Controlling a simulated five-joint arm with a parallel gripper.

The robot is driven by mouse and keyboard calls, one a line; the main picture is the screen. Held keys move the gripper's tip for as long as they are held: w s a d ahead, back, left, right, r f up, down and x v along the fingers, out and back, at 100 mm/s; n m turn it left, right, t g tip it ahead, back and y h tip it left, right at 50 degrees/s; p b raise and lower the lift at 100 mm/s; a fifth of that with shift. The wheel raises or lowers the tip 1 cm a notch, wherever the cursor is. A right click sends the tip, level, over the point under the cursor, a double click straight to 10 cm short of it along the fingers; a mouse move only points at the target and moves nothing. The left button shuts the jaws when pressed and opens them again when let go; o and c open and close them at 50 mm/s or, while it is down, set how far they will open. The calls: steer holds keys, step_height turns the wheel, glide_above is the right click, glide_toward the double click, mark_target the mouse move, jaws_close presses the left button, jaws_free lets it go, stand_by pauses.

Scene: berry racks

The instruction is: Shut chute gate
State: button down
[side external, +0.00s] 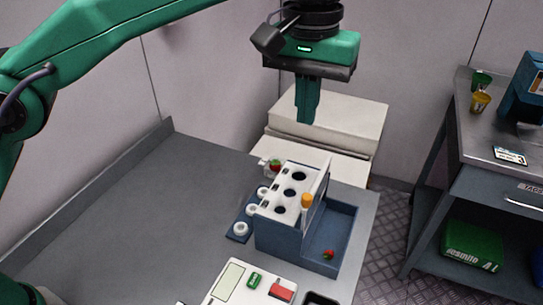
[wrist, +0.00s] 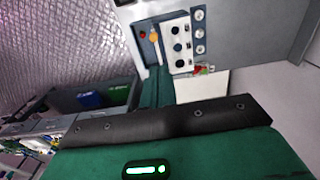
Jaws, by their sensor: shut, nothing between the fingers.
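The chute is a blue-grey rack with a white top (side external: 297,177) that has several dark round holes, and an open blue bin (side external: 346,232) on its right. A thin upright panel (side external: 321,190), apparently the gate, stands between them and rises above the white top. An orange knob (side external: 307,201) is on or beside it, and shows in the wrist view (wrist: 154,36). A red berry (side external: 328,254) lies in the bin; another (side external: 275,164) is at the rack's back. My gripper (side external: 306,120) is shut and empty, pointing down, above and behind the rack, apart from it.
White round cups (side external: 241,229) line the rack's left side. A control panel (side external: 248,284) with green and red parts is in front. Pale stacked blocks (side external: 340,120) stand behind the table. A steel cart (side external: 500,150) is at right. The table's left is clear.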

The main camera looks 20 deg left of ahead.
mark_target(305, 196)
steer(key=shift+s+d+f, duration=0.2)
steer(key=shift+d+f, duration=0.1)
steer(key=shift+d, duration=0.35)
steer(key=shift+f, duration=0.2)
steer(key=shift+f, duration=6.8)
steer(key=shift+f, duration=3)
